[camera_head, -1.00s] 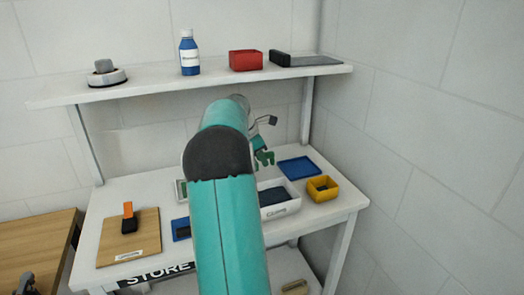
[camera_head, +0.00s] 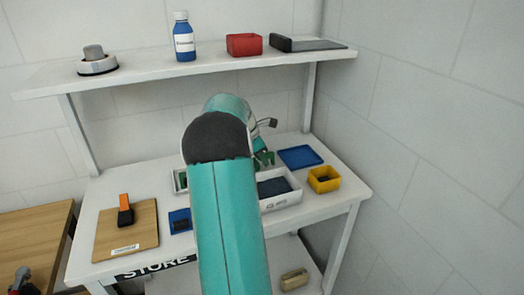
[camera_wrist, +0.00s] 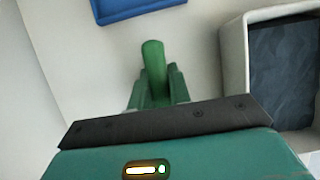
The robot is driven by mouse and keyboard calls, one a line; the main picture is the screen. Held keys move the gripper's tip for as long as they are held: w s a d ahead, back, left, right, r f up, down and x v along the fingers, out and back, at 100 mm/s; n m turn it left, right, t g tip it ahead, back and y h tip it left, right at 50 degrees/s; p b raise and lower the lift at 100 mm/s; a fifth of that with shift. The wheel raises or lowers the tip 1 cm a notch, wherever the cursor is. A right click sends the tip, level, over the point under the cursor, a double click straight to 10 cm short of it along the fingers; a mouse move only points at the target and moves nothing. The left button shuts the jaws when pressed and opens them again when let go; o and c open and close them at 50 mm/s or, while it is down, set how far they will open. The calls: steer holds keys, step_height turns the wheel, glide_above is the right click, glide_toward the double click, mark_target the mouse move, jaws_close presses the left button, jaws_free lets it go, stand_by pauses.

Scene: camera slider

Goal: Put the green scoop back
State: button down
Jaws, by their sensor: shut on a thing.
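The green scoop shows in the wrist view as a rounded green handle (camera_wrist: 154,68) standing up between my fingers; its far end is hidden. My gripper (camera_wrist: 158,90) is shut on it. In the head view my gripper (camera_head: 264,159) is small and partly hidden behind my arm, over the rear of the white bench (camera_head: 215,248). A white bin (camera_head: 284,199) with dark contents lies beside it, and shows at the right of the wrist view (camera_wrist: 234,58). A blue tray (camera_head: 300,157) lies behind to the right, at the top of the wrist view (camera_wrist: 135,8).
A yellow box (camera_head: 324,180) sits on the bench's right. A wooden board (camera_head: 125,230) with an orange-and-black tool (camera_head: 126,210) lies left. A shelf (camera_head: 130,82) above carries a blue bottle (camera_head: 184,38), a red box (camera_head: 244,44) and other items. A wall bounds the right.

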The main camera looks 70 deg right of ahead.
steer(key=shift+f, duration=0.3)
steer(key=shift+w+f, duration=0.1)
steer(key=shift+f, duration=0.25)
stand_by(0.4)
steer(key=c, duration=1.2)
jaws_free()
steer(key=shift+r, duration=1.5)
steer(key=shift+r, duration=2)
